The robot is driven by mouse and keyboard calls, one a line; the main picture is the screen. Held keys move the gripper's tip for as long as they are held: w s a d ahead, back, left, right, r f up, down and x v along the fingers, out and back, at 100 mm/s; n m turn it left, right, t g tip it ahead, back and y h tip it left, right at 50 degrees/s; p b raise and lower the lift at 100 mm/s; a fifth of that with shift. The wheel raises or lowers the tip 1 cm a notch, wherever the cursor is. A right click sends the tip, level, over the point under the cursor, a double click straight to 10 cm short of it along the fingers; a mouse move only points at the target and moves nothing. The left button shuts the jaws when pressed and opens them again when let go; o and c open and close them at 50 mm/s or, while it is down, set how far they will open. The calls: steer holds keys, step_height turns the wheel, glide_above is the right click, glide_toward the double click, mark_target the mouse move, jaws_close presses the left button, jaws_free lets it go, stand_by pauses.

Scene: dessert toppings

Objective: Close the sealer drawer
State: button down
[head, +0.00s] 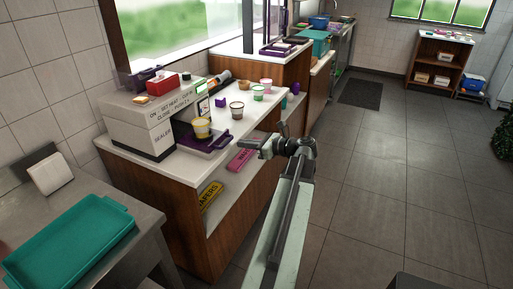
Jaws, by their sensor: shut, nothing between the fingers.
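The sealer (143,122) is a white box with a dark base and printed lettering, standing on the white counter at the left. Its purple drawer (210,141) sticks out from the side facing the counter. A cup with a yellow band (202,128) sits in the drawer. My gripper (258,146) is shut and empty, in the air off the counter's front edge, right of the drawer and apart from it. The fingertips look small and dark, pointing left toward the counter.
A pink box (243,154) and a yellow box (210,193) lie on the shelf below. A teal tray (70,243) is at lower left. The tiled floor at right is open.

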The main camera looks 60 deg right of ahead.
steer(key=x, duration=0.4)
steer(key=shift+b, duration=0.3)
